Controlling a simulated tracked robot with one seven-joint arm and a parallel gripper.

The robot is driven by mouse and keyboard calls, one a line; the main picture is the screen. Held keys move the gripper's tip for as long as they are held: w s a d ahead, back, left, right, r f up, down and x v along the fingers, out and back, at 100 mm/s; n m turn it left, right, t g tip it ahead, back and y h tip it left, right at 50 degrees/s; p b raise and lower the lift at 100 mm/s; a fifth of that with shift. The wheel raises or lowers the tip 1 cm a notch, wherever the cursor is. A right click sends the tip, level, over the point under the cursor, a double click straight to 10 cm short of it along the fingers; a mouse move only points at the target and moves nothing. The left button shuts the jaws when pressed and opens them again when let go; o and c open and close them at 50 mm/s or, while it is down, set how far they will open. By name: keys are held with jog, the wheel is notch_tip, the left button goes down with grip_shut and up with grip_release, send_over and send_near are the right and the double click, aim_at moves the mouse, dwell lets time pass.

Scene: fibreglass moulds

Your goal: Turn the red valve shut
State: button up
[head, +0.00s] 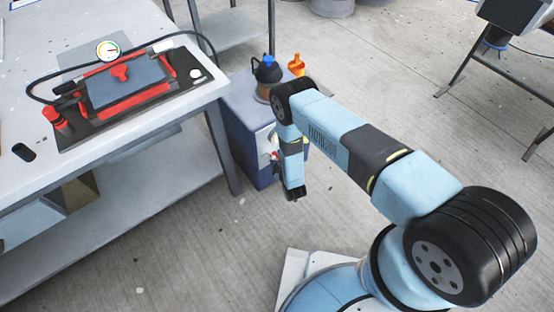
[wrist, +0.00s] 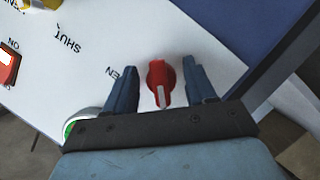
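The red valve (wrist: 160,76) is a red knob with a white pointer line on a white panel (wrist: 200,35). It shows in the wrist view between the two fingers of my gripper (wrist: 161,82). The fingers are open, one on each side, with a small gap to the knob on both. The pointer line runs down the picture towards my palm. The panel reads "SHUT" at the upper left and "EN" by the left finger, which hides the rest of that word.
A red rocker switch (wrist: 8,66), a yellow part (wrist: 37,4) and a green round part (wrist: 75,128) lie left of the valve. A workbench (head: 110,146) with a red-clamped mould (head: 128,88) stands at left. A dark pot (head: 266,72) and an orange item (head: 297,66) top the cabinet.

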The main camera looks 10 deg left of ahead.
jog(key=shift+o, duration=0.5)
jog(key=shift+s, duration=0.1)
jog(key=v, duration=1.3)
jog(key=shift+s+d, duration=0.2)
jog(key=shift+s, duration=0.05)
jog(key=shift+r, duration=0.15)
